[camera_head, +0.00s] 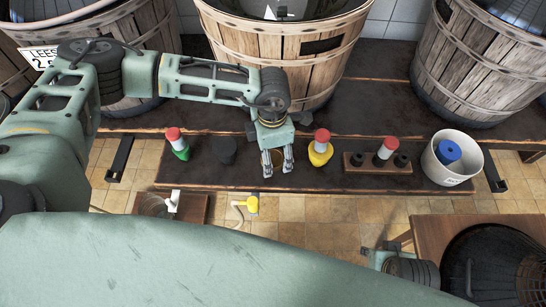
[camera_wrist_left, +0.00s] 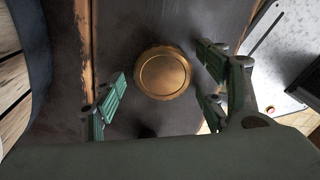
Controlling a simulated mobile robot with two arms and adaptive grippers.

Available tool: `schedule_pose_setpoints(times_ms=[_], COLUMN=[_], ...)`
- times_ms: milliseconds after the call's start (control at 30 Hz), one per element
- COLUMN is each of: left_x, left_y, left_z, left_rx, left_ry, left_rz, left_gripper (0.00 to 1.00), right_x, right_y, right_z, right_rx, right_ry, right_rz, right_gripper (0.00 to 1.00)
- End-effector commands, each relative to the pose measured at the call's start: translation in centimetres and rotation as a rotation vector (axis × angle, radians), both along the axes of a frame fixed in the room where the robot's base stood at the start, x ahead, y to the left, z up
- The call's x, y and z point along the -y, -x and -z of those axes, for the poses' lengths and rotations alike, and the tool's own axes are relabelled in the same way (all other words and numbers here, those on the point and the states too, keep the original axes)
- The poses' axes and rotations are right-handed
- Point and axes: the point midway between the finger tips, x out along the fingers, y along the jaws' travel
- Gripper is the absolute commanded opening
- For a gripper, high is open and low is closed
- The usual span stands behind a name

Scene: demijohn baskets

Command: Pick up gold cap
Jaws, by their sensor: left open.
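The gold cap (camera_wrist_left: 163,73) is a round, flat disc with a raised rim, lying on the dark shelf board in the left wrist view. My left gripper (camera_head: 277,161) is open above the shelf in the head view. In the left wrist view its green fingers (camera_wrist_left: 163,90) stand apart on both sides of the cap, and a gap shows between each finger side and the cap. In the head view the cap is largely hidden by the gripper. My right gripper (camera_head: 368,255) shows only in small part at the lower right, and its fingers are unclear.
Red-topped bottles in green (camera_head: 181,152) and yellow (camera_head: 321,157) stand beside my left gripper, with a dark object (camera_head: 226,151) at left. A wooden rack (camera_head: 352,167) and white bucket (camera_head: 438,167) are to the right. A large wooden basket (camera_head: 305,67) stands close behind.

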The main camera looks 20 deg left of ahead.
Motion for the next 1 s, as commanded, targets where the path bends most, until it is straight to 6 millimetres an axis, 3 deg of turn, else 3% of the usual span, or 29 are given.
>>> schedule_pose_setpoints(times_ms=[167, 600, 867, 1000], left_x=[0.0, 0.0, 0.0, 0.0], left_y=[0.0, 0.0, -0.1, -0.2], left_z=[0.0, -0.1, -0.3, -2.1], left_rx=[0.001, 0.001, 0.002, 0.005], left_ry=[0.001, 0.001, 0.001, 0.002], left_rz=[0.000, 0.000, 0.000, 0.000], left_gripper=[0.66, 0.28, 0.28, 0.28], right_x=[0.0, 0.0, 0.0, 0.0], right_y=[0.0, 0.0, 0.0, -0.1], right_z=[0.0, 0.0, -0.1, 0.6], right_rx=[-0.001, 0.000, 0.001, -0.001], right_ry=[0.000, 0.001, 0.000, -0.001], right_rz=[0.000, 0.001, 0.001, -0.001], right_gripper=[0.30, 0.30, 0.30, 0.30])
